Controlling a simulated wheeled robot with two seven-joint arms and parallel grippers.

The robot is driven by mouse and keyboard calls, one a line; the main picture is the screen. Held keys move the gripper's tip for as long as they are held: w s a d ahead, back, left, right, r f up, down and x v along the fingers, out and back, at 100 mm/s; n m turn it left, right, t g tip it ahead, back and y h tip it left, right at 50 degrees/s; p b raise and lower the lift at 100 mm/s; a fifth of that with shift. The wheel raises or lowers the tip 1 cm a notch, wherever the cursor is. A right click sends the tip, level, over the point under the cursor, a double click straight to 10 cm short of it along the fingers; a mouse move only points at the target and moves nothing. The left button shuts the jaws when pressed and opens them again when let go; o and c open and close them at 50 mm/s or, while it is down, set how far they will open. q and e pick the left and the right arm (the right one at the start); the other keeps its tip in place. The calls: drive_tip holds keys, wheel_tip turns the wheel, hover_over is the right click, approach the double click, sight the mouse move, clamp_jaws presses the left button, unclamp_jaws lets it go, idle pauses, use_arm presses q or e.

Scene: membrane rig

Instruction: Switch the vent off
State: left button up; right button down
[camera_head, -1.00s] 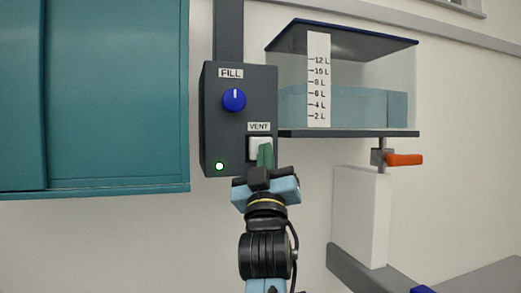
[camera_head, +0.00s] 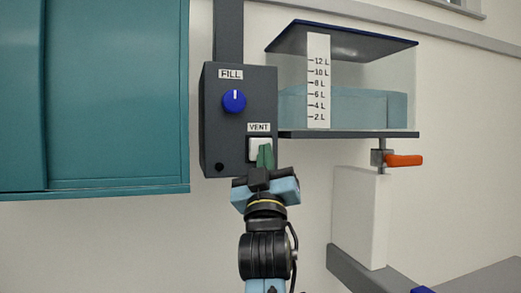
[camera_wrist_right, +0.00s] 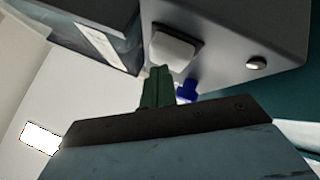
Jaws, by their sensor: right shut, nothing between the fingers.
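The vent switch (camera_head: 260,145) is a white rocker under the VENT label on the dark control box (camera_head: 220,125). It also shows in the right wrist view (camera_wrist_right: 172,50). My right gripper (camera_head: 265,153) is shut and empty, its green fingertips at the lower part of the switch in the head view. In the wrist view the fingertips (camera_wrist_right: 158,72) are just below the switch; whether they touch it I cannot tell. The indicator lamp (camera_head: 219,168) at the box's lower left is dark. My left gripper is not in view.
The blue FILL knob (camera_head: 234,101) sits above the switch. A clear tank (camera_head: 365,65) with a litre scale stands to the right, water near 7 L. An orange-handled valve (camera_head: 404,160) is below it. A teal cabinet (camera_head: 110,95) is at left.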

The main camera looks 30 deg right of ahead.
drive_tip(key=s+a+p, duration=0.1)
drive_tip(key=s, duration=0.5)
drive_tip(key=shift+a, duration=0.2)
idle(0.7)
